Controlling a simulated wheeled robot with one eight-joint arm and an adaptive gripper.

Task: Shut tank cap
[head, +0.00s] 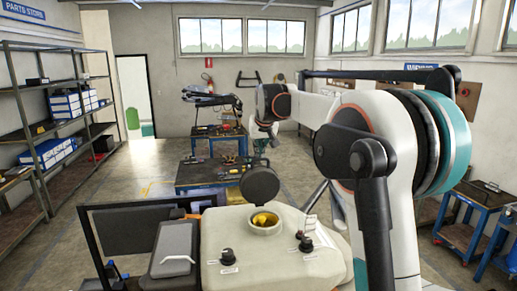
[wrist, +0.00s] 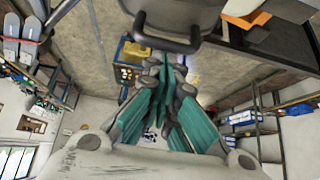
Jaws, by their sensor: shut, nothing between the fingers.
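The beige tank (head: 300,262) fills the lower middle of the head view. Its round filler opening (head: 265,229) is uncovered and a yellow strainer (head: 264,218) shows inside. The dark grey round cap (head: 260,184) stands open, tilted up at the far side of the opening. My gripper (head: 261,153) is beyond and above the cap, apart from it and small in the head view. In the wrist view my gripper (wrist: 170,58) has its teal fingers together and empty.
A grey box with a handle (head: 174,248) sits left of the tank, near a black panel (head: 125,231). Blue workbenches with tools (head: 210,177) stand behind. Shelving (head: 45,130) lines the left wall. Open floor (head: 130,165) lies between shelving and benches.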

